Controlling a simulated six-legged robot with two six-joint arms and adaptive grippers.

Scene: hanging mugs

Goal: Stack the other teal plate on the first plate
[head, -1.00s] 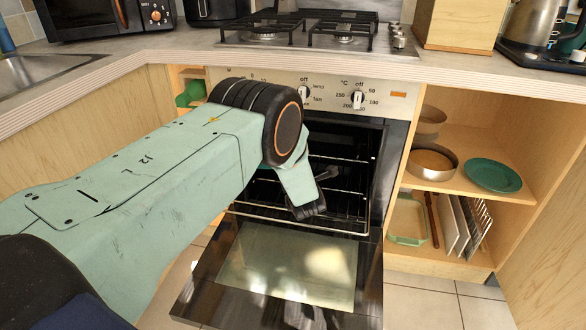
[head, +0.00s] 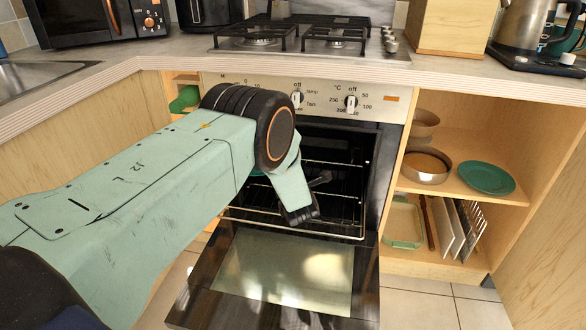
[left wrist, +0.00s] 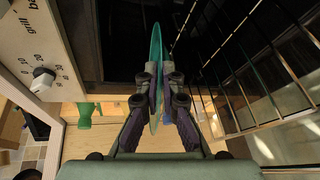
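My left gripper (left wrist: 158,76) is shut on a teal plate (left wrist: 155,48), which stands edge-on between the fingers in the left wrist view. In the head view my left arm reaches in front of the open oven and hides most of this plate; only a small teal sliver (head: 257,173) shows beside the wrist. The other teal plate (head: 487,178) lies flat on the upper shelf of the open cabinet at the right, well apart from the gripper. My right gripper is not in view.
The oven door (head: 275,275) is folded down, with wire racks (head: 340,198) inside the oven. A metal pan (head: 427,166) stands left of the shelf plate. Below are a green dish (head: 403,225) and upright boards (head: 447,230). The counter (head: 130,62) runs above.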

